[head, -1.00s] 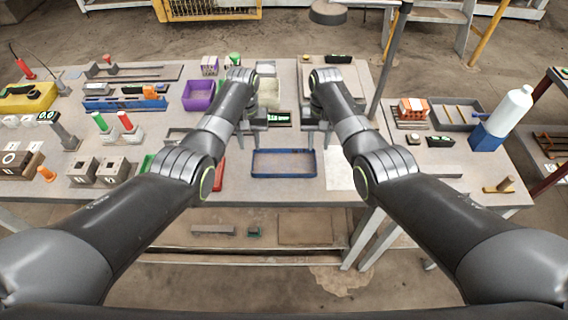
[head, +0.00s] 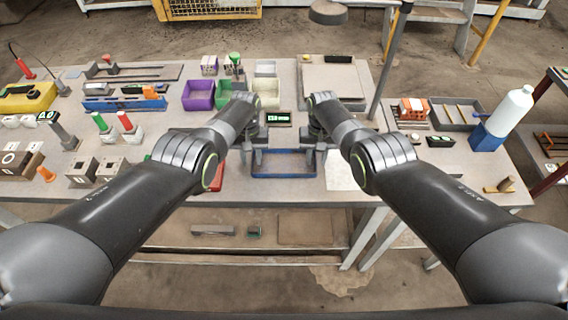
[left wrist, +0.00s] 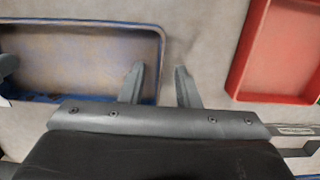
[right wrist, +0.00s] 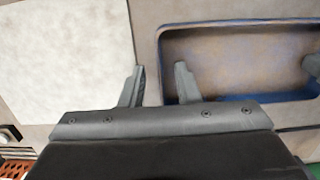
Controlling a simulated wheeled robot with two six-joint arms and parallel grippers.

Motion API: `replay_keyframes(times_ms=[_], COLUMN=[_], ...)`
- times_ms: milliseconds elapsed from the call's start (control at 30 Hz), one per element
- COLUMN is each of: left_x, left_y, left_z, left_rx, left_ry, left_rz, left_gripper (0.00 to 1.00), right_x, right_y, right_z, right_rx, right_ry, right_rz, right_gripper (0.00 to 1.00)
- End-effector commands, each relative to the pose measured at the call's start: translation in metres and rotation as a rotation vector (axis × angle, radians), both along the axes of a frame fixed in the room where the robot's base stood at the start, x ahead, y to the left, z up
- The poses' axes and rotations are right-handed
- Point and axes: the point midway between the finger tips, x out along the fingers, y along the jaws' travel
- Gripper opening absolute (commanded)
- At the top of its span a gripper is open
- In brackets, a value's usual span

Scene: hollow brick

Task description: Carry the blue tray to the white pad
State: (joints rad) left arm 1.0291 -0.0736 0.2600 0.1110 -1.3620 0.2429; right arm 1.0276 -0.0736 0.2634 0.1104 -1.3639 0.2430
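The blue tray (head: 284,175) lies on the table's front part, shallow and empty. The white pad (head: 343,171) lies flat just right of it, partly behind my right arm. My left gripper (head: 254,160) is at the tray's left end. In the left wrist view its open fingers (left wrist: 160,85) stand either side of the tray's end wall (left wrist: 161,55). My right gripper (head: 313,160) is at the right end. In the right wrist view its open fingers (right wrist: 158,80) stand either side of that wall (right wrist: 161,50), beside the pad (right wrist: 70,60). I cannot tell finger height exactly.
A red tray (left wrist: 285,50) lies close beside the blue tray's left end. A small display box (head: 278,118) stands behind the tray. Purple (head: 198,96) and green bins are behind my left arm. The table's front edge is close.

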Motion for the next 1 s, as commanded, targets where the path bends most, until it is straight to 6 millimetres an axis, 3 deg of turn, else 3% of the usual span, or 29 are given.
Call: replay_keyframes(times_ms=[100, 333, 1000], left_x=[0.0001, 0.0001, 0.0007], left_y=[-0.0002, -0.0001, -0.0002], left_z=[0.0003, 0.0003, 0.0056], left_rx=[0.0, 0.0, 0.0], left_ry=[0.0, 0.0, -0.002], left_rz=[0.0, 0.0, 0.0], left_gripper=[0.29, 0.0, 0.0], right_x=[0.0001, 0.0001, 0.0007], right_y=[0.0002, 0.0001, 0.0001], right_z=[0.0002, 0.0003, 0.0055], right_rx=[0.0, 0.0, 0.0], right_ry=[0.0, 0.0, -0.001], right_rz=[0.0, 0.0, 0.0], right_gripper=[0.29, 0.0, 0.0])
